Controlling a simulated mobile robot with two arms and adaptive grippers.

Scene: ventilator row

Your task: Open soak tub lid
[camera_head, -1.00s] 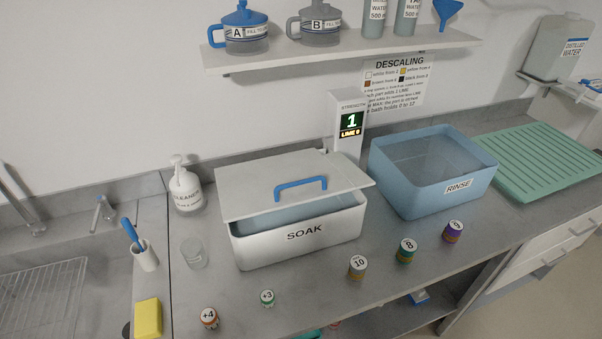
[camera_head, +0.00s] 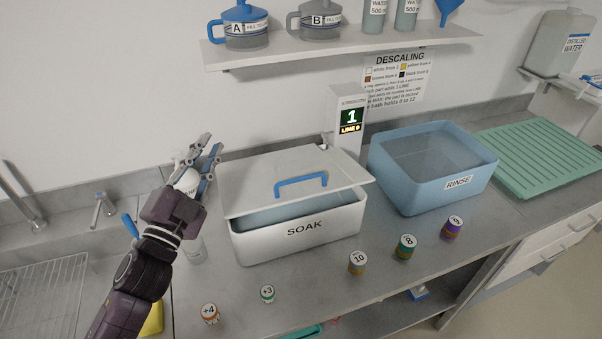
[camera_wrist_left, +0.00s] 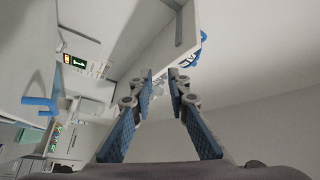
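The white soak tub (camera_head: 304,240) stands on the counter with its label facing me. Its white lid (camera_head: 245,188) lies on top, tilted, with a gap along the front edge where the blue-grey inside shows. The lid has a blue handle (camera_head: 301,184), which also shows in the left wrist view (camera_wrist_left: 41,104). My left gripper (camera_head: 211,165) is open and empty, left of the lid, in front of the white cleaner bottle (camera_head: 188,180), which it partly hides. In the left wrist view the two fingers (camera_wrist_left: 160,78) stand apart with nothing between them. My right gripper is not in view.
A blue rinse tub (camera_head: 428,185) stands right of the soak tub. A strength display (camera_head: 350,118) stands behind. Several small numbered jars, such as the one marked 10 (camera_head: 357,263), line the front. A shelf (camera_head: 340,50) with jugs hangs above.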

